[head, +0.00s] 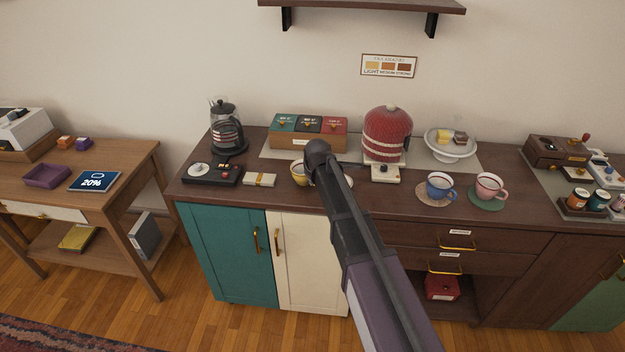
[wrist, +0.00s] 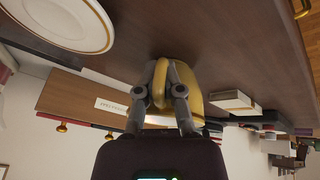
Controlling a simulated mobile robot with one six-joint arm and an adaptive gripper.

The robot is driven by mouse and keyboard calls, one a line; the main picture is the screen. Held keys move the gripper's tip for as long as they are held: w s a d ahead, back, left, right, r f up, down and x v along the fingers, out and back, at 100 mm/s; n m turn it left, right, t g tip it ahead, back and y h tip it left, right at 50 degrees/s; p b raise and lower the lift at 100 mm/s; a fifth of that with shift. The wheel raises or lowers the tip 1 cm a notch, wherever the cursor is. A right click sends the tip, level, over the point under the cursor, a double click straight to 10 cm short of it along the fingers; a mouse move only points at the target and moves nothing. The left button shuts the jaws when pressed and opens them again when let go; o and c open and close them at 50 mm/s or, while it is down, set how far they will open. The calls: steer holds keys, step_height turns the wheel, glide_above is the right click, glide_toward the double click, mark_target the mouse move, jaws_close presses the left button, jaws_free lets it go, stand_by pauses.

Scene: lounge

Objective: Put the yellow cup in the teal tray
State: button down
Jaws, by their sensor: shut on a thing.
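The yellow cup (head: 297,179) is on or just above the dark wooden counter, in front of the wooden tea box; I cannot tell whether it touches the counter. My gripper (head: 310,172) is at its right side and hides part of it. In the wrist view my gripper (wrist: 161,98) is shut on the yellow cup (wrist: 193,87), with a yellow part between the fingertips. I see no teal tray in either view; a purple tray (head: 46,176) sits on the side table at the left.
Around the cup are the tea box (head: 308,141), a small white box (head: 259,180), a black scale-like device (head: 212,174) and a red domed appliance (head: 387,135). A blue cup (head: 439,188) and a pink cup (head: 489,188) stand to the right. The counter front between is fairly clear.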

steer(key=shift+r, duration=0.15)
step_height(320, 180, up, 3)
steer(key=p, duration=0.3)
steer(key=shift+r+p, duration=0.2)
steer(key=shift+p, duration=0.1)
steer(key=s+d+r+p, duration=0.1)
steer(key=s+d, duration=0.3)
steer(key=s, duration=1.1)
steer(key=shift+s+d, duration=0.15)
steer(key=shift+s, duration=0.1)
steer(key=shift+w+d+r, duration=0.1)
stand_by(0.3)
